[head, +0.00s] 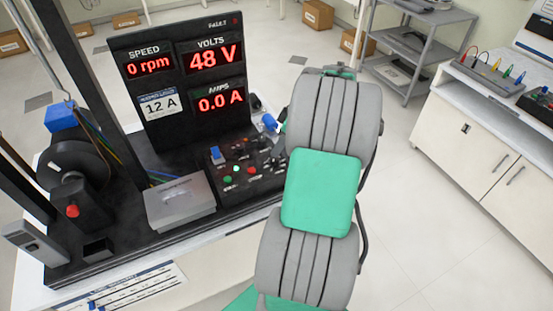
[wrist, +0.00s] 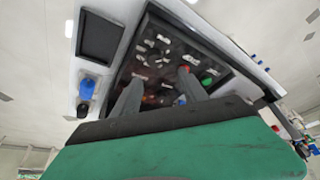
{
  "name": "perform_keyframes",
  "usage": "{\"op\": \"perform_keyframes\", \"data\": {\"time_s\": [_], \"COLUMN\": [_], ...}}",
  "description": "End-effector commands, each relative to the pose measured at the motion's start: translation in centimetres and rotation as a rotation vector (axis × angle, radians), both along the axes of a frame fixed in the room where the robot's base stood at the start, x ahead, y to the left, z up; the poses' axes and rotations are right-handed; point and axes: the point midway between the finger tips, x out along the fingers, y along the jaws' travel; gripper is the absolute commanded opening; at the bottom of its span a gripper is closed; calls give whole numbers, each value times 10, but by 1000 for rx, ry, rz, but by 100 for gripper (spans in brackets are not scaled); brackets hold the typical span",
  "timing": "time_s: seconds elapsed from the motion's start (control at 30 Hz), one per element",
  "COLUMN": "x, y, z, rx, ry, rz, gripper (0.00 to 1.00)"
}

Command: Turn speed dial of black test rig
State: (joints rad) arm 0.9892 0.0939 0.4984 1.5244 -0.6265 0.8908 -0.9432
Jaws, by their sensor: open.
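The black test rig (head: 130,155) stands on a white bench at left, its displays reading 0 rpm, 48 V and 0.0 A. Its control panel (head: 245,183) carries small knobs, a green button (head: 228,180) and a red button. I cannot tell which knob is the speed dial; my arm covers the panel's right side. In the wrist view, the panel (wrist: 165,52) lies beyond my gripper (wrist: 160,88). The fingers are apart with nothing visibly held between them, pointing at the panel. In the head view, my arm mostly hides the gripper.
A grey box (head: 180,203) sits left of the panel. A blue connector (head: 269,121) stands at the rig's right edge. A black wheel (head: 72,165) is at far left. A grey shelf cart (head: 415,45) and a white cabinet (head: 480,150) stand at right, with clear floor before them.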

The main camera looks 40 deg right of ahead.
Motion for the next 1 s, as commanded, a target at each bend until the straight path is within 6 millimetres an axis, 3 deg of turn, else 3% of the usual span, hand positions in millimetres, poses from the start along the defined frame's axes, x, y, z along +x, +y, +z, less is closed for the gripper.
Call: {"op": "perform_keyframes", "data": {"time_s": [0.03,0.1,0.5,0.83,1.0], "x": [-4,-5,19,21,21], "y": [-11,-14,0,1,1], "z": [-7,-13,-72,-79,-79], "rx": [2,2,2,-1,-1], "ry": [-9,-16,-15,-17,-17], "rz": [10,24,26,24,24], "gripper": [51,51,51,50,36]}}
